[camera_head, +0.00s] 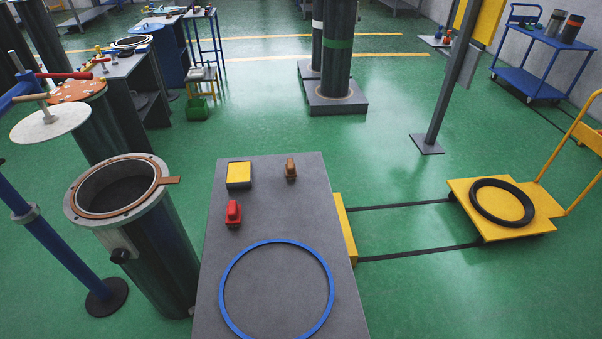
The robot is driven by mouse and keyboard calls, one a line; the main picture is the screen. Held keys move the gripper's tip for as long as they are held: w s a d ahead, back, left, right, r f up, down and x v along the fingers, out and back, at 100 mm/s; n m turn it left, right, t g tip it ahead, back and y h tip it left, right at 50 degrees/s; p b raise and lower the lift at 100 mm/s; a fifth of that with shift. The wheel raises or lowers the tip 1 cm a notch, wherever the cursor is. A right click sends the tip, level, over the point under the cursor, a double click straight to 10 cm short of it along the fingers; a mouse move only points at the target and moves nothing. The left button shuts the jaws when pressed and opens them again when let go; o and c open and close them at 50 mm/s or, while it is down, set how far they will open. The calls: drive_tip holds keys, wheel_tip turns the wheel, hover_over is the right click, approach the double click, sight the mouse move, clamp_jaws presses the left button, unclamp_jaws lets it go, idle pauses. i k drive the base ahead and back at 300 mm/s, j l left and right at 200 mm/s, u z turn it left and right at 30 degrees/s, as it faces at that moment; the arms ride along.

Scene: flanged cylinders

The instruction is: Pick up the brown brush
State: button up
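A small brown object (290,168), which looks like the brown brush, stands on the grey table (255,232) near its far right corner. It is apart from the other things on the table, and nothing covers it. My gripper is not in view.
A yellow-topped box (239,174), a red object (234,212) and a large blue ring (222,290) lie on the same table. A dark flanged cylinder (168,258) stands close at the left. A yellow cart (540,202) with a black ring is at the right. Green floor lies beyond the table.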

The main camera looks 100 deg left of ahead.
sight(291, 167)
drive_tip(key=i+j+u, duration=0.2)
drive_tip(key=i+u, duration=0.2)
drive_tip(key=i+j+u, duration=0.1)
drive_tip(key=i+u, duration=0.15)
drive_tip(key=u, duration=0.2)
drive_tip(key=i+u, duration=0.4)
drive_tip(key=i+l+u, duration=0.2)
drive_tip(key=u, duration=0.2)
drive_tip(key=i+l+u, duration=0.3)
drive_tip(key=u, duration=0.15)
drive_tip(key=i+j+u, duration=0.2)
drive_tip(key=u, duration=0.3)
drive_tip(key=i+u, duration=0.65)
drive_tip(key=u, duration=0.3)
drive_tip(key=i+l+u, duration=0.1)
drive_tip(key=i+u, duration=0.2)
drive_tip(key=u, duration=0.15)
drive_tip(key=i+l+u, duration=0.25)
drive_tip(key=u, duration=0.25)
drive_tip(key=i+l+u, duration=0.1)
drive_tip(key=i+u, duration=0.3)
drive_tip(key=i+l+u, duration=0.15)
drive_tip(key=u, duration=0.3)
drive_tip(key=i+l+u, duration=0.4)
drive_tip(key=k+j, duration=0.05)
drive_tip(key=j, duration=0.05)
